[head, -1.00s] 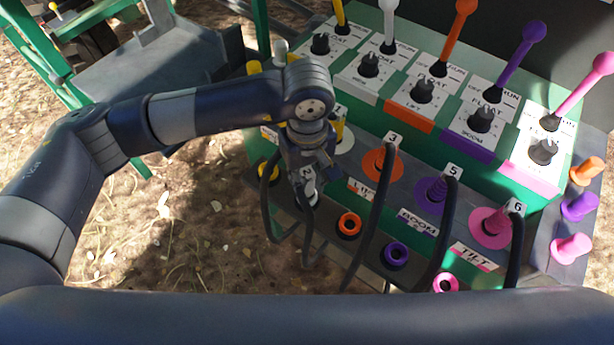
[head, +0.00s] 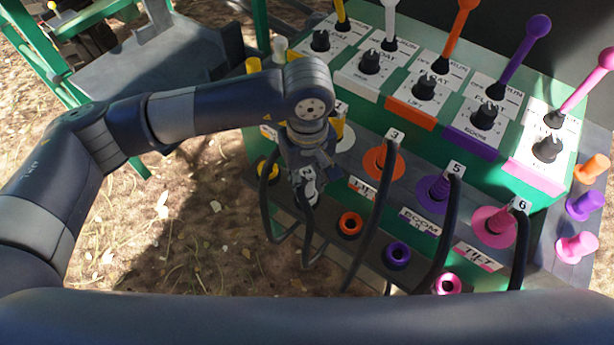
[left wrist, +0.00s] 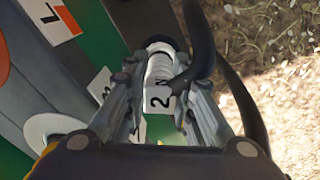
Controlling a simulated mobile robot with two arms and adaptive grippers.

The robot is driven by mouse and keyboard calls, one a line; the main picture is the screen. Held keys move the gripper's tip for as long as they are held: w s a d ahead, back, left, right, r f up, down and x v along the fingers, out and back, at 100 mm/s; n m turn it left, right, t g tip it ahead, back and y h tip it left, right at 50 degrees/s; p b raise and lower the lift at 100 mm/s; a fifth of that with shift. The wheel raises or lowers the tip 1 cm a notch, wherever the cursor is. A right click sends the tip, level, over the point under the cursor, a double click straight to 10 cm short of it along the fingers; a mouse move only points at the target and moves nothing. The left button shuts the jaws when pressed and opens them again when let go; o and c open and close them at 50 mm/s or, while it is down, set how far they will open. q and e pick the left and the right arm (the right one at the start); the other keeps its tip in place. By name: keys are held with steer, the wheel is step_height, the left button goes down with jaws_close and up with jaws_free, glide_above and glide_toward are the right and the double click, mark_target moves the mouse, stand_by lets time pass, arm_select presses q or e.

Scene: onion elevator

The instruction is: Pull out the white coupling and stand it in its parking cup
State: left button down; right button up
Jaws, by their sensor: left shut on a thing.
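My left gripper (head: 308,170) is shut on the white coupling (left wrist: 160,70), which carries a "2" tag and a black hose. In the head view the coupling (head: 308,188) shows just below the fingers, in the lower row of coloured parking cups, between the yellow and orange ones. Its far end meets a pale ring (left wrist: 158,46) in the left wrist view; I cannot tell how deep it sits. The white socket (head: 346,138) is empty, up and right of the gripper; it also shows in the left wrist view (left wrist: 48,128). My right gripper is out of view.
Orange (head: 384,160), purple (head: 433,190) and pink (head: 493,226) couplings with black hoses stand to the right. The orange (head: 350,224), purple (head: 397,254) and pink (head: 447,283) cups are empty. Hoses loop close around the gripper. Levers and knobs stand behind.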

mark_target(308, 171)
arm_select(q)
steer(key=c, duration=1.4)
jaws_free()
steer(key=shift+o, duration=0.5)
steer(key=shift+a+r, duration=0.1)
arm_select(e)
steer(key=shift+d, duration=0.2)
arm_select(q)
steer(key=shift+d, duration=0.2)
steer(key=shift+c, duration=0.7)
steer(key=shift+w+r+p, duration=0.1)
steer(key=shift+r+p, duration=0.25)
steer(key=shift+r, duration=0.7)
steer(key=shift+o, duration=1.3)
steer(key=shift+r+p, duration=0.4)
steer(key=shift+r, duration=0.8)
steer(key=shift+r+p, duration=0.4)
steer(key=shift+r, duration=0.8)
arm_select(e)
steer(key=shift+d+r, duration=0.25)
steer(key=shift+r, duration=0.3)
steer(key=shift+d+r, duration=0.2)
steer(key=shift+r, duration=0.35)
arm_select(q)
steer(key=shift+a, duration=0.1)
